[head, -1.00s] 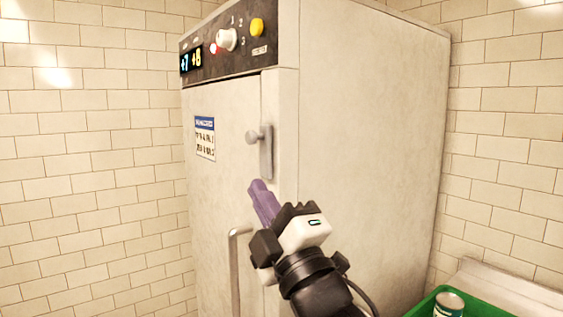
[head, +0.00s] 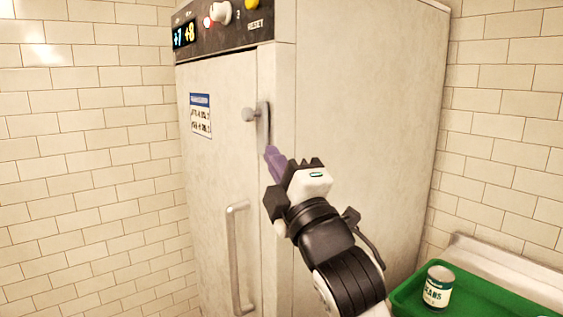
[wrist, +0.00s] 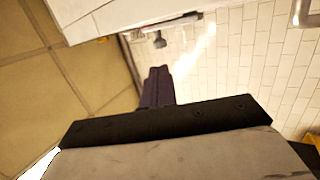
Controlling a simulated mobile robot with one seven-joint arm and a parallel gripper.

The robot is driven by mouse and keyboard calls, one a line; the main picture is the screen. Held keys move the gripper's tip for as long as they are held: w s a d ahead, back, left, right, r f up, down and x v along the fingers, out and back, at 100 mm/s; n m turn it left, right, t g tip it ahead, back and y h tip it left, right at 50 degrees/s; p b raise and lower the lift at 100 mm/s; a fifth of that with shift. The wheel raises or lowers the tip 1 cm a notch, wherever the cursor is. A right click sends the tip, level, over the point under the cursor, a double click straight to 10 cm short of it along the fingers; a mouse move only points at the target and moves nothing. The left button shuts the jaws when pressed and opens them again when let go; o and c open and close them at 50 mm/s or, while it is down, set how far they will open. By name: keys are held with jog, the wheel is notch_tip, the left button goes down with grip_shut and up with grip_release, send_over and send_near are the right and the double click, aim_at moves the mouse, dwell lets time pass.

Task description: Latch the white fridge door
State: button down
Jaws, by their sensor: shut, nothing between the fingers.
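The white fridge (head: 360,110) stands in the middle of the head view. Its door (head: 215,165) looks flush with the frame. A grey upright latch lever (head: 264,122) with a round knob (head: 249,115) pointing left sits at the door's right edge. The lever and knob also show in the wrist view (wrist: 159,41), beyond the fingers. My gripper (head: 271,155), with purple fingers, is shut and empty. Its tips are just below and right of the lever's lower end in the head view; contact cannot be told. The fingers show in the wrist view (wrist: 157,80).
A metal door handle (head: 235,260) stands out below the latch. A control panel (head: 225,25) with a display and knobs is above the door. At the lower right, a green tray (head: 480,290) holds a can (head: 438,288). Tiled walls close in on both sides.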

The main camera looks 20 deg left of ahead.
aim_at(250, 117)
jog(key=p+x, duration=0.3)
jog(key=x, duration=0.6)
jog(key=shift+w+a, duration=0.1)
jog(key=shift+r+p, duration=0.25)
jog(key=shift+p, duration=0.05)
